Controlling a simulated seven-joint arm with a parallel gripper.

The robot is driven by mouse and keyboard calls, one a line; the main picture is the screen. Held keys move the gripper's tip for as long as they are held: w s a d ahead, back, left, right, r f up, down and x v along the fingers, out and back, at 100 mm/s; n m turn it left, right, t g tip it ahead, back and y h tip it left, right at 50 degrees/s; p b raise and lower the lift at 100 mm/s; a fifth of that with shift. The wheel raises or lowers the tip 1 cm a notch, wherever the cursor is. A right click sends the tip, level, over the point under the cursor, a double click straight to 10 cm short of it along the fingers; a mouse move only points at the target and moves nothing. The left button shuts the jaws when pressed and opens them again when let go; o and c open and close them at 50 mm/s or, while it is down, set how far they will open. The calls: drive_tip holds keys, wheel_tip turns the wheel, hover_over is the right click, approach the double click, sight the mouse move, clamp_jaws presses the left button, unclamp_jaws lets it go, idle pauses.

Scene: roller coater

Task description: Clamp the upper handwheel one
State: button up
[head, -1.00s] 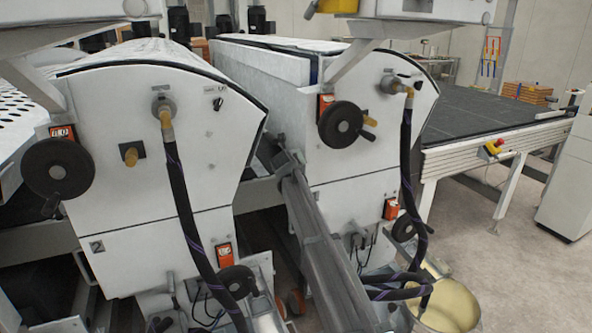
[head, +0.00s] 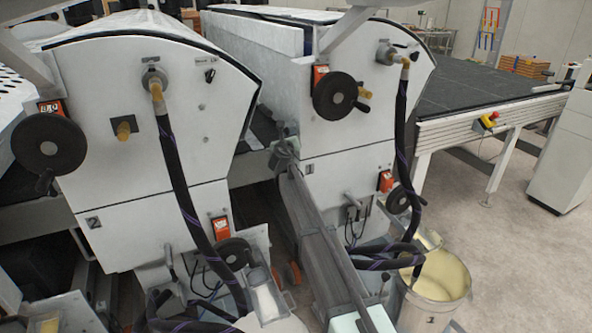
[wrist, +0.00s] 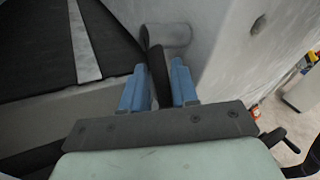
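The upper handwheel one (head: 335,95) is a black disc at the upper left of the right machine's white end panel, the one marked 1. A black crank handle sticks out at its lower right. A tan knob (head: 365,93) shows just right of the wheel, partly behind it. My gripper (head: 286,142) is left of and below the wheel, at the gap between the two machines and apart from the wheel. In the wrist view my blue fingers (wrist: 158,88) are spread, with a dark form visible between them; contact cannot be told.
An orange indicator (head: 320,75) sits behind the wheel's top. A hose (head: 402,130) hangs to its right. The left machine has its own handwheel (head: 49,143) and tan knob (head: 123,130). A bucket (head: 436,278) stands at lower right. The white panel (wrist: 225,60) is close right of my fingers.

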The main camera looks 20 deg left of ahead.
drive_tip(key=shift+w+a+f+m+t, duration=0.1)
drive_tip(key=shift+a+f+m+t, duration=0.05)
drive_tip(key=shift+m+t, duration=0.2)
drive_tip(key=v, duration=1.4)
drive_tip(key=d+f+m+g+h, duration=0.1)
drive_tip(key=d+f+m+h, duration=0.1)
drive_tip(key=m, duration=1.3)
drive_tip(key=w+d+f+m+g+h, duration=0.1)
drive_tip(key=d+f+m+h, duration=0.1)
drive_tip(key=m, duration=1.3)
drive_tip(key=shift+w+f+h, duration=0.3)
drive_tip(key=shift+f, duration=0.35)
drive_tip(key=shift+c, duration=0.2)
